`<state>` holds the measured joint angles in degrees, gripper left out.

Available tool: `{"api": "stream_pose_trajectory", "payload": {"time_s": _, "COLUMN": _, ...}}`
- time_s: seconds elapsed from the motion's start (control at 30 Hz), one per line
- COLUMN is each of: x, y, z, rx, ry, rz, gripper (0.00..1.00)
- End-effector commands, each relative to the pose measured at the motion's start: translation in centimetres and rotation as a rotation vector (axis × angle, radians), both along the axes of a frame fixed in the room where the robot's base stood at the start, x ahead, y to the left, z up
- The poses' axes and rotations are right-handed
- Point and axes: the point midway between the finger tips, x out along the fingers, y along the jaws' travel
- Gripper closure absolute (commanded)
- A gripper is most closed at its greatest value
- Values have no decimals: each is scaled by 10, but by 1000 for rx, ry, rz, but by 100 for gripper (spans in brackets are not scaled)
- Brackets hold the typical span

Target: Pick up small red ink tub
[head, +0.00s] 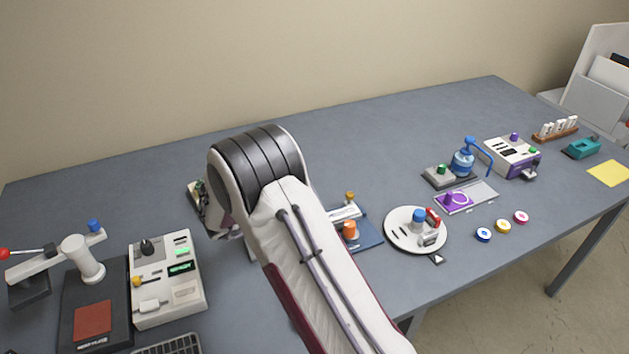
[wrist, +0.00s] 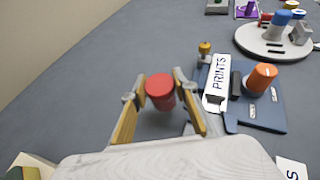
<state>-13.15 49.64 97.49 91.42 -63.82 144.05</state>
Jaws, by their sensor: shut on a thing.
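The small red ink tub (wrist: 160,90) shows in the wrist view as a short red cylinder. My gripper (wrist: 160,98) is shut on it, with one yellow-sided finger on each side. The tub appears to be above the grey table, but its exact height is hard to tell. In the head view my arm hides the tub and most of my gripper.
A blue board (wrist: 262,112) with an orange knob (wrist: 262,78) and a white PRINTS block (wrist: 216,80) lies right of my gripper. A round white plate (head: 398,238) with small parts stands farther right. A control box (head: 168,280) stands left. The table's back middle is clear.

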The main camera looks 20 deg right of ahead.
Motion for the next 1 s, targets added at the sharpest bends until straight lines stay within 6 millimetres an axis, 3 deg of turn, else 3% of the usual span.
{"api": "stream_pose_trajectory", "payload": {"time_s": 0.1, "x": -12, "y": 26, "z": 0, "rx": -1, "ry": 1, "rz": 5, "gripper": 93}}
{"api": "stream_pose_trajectory", "payload": {"time_s": 0.5, "x": -50, "y": 100, "z": 0, "rx": 0, "ry": 0, "rz": 4, "gripper": 93}}
{"api": "stream_pose_trajectory", "payload": {"time_s": 0.7, "x": -63, "y": 125, "z": 0, "rx": 0, "ry": 0, "rz": 3, "gripper": 93}}
{"api": "stream_pose_trajectory", "payload": {"time_s": 1.0, "x": -72, "y": 141, "z": 0, "rx": -1, "ry": -1, "rz": 1, "gripper": 93}}
